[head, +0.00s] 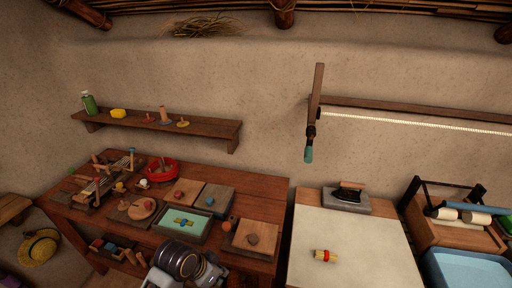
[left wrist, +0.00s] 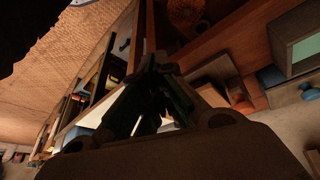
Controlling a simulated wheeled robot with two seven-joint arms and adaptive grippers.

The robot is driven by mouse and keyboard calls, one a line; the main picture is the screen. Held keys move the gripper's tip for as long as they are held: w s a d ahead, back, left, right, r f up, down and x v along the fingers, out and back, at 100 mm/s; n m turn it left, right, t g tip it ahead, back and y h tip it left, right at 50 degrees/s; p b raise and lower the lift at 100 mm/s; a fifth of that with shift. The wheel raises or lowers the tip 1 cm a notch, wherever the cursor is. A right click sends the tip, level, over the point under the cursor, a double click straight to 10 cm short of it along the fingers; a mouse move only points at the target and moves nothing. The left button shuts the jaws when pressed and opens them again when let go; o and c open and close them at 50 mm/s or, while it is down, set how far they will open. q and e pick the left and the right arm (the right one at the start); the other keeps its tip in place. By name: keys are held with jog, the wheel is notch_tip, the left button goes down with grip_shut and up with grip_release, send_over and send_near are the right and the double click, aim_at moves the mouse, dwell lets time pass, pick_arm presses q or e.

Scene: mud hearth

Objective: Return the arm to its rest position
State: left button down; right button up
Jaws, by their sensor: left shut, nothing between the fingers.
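My left arm's dark and silver wrist part (head: 182,264) shows at the bottom edge of the head view, in front of the wooden table (head: 268,190). In the left wrist view my left gripper (left wrist: 155,68) is dark, with its fingers together and nothing between them. Its fingertips are hard to make out in the head view. My right gripper is not in view.
The table bears boards, a red bowl (head: 162,171) and several small pieces. A white-topped table (head: 345,245) with an iron (head: 347,193) stands to the right, beside a blue tray (head: 468,268). A wall shelf (head: 205,131) hangs above.

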pick_arm(q)
jog(key=shift+s+a+n+y, duration=1.6)
jog(key=shift+s+a+n, duration=1.8)
jog(key=shift+a, duration=2.25)
notch_tip(320, 180, down, 33)
jog(key=s, duration=0.2)
jog(key=s+a+f+g, duration=0.1)
jog(key=s+a+f, duration=0.1)
jog(key=s+f, duration=0.8)
jog(key=s+a+f+m+g, duration=0.1)
jog(key=s+a+f, duration=0.1)
jog(key=s+f, duration=0.8)
jog(key=s, duration=0.3)
jog(key=shift+f, duration=0.2)
jog(key=shift+d, duration=0.1)
